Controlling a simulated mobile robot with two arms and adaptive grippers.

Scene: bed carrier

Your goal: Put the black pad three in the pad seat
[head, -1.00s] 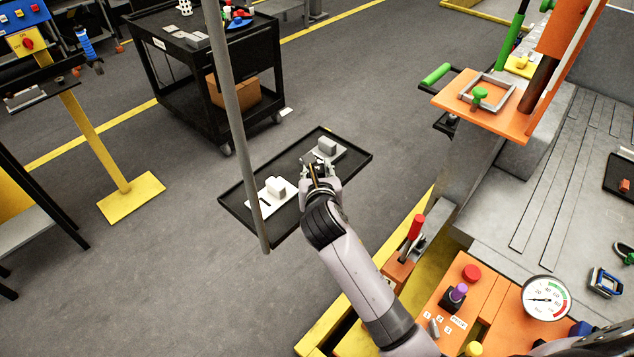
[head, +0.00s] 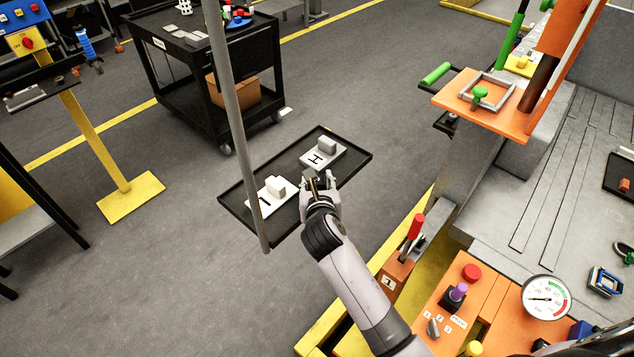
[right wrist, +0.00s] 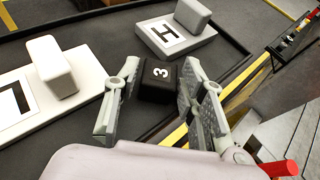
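The black pad three (right wrist: 158,80), a dark block with a white 3 on its top, shows in the right wrist view on the black tray. My right gripper (right wrist: 158,94) is open, with one finger on each side of the pad. A small gap seems to show on either side, so the fingers do not look closed on it. In the head view my right gripper (head: 319,186) is over the tray (head: 250,226) and largely hides the pad. I cannot make out the pad seat for certain. My left gripper is out of view.
An orange control panel (head: 465,305) and red-handled lever (head: 414,232) are at right.

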